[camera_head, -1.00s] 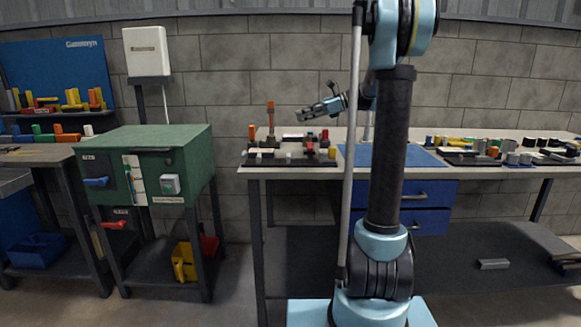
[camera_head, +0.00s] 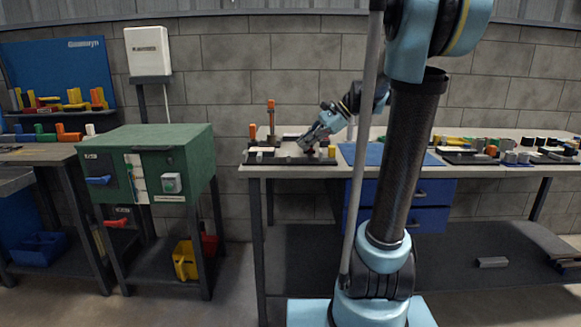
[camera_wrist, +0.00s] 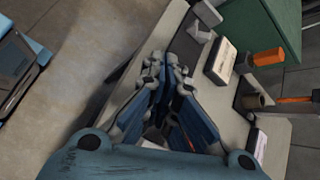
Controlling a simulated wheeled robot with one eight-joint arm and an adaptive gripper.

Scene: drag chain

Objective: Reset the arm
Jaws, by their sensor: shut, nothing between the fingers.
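My arm reaches over the workbench (camera_head: 330,172) from the right in the head view. My gripper (camera_head: 303,147) points down and left, low over the black tray of parts (camera_head: 290,160) at the bench's left end. It shows in the wrist view too (camera_wrist: 166,66), with its fingers together and nothing between them. Whether the fingertips touch any part below them I cannot tell.
An orange-topped post (camera_head: 271,108) stands behind the tray. A blue mat (camera_head: 352,151) lies right of it, and more parts (camera_head: 490,147) fill the right end. A green cabinet (camera_head: 160,145) stands left of the bench. Orange pieces (camera_wrist: 268,58) show near the gripper.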

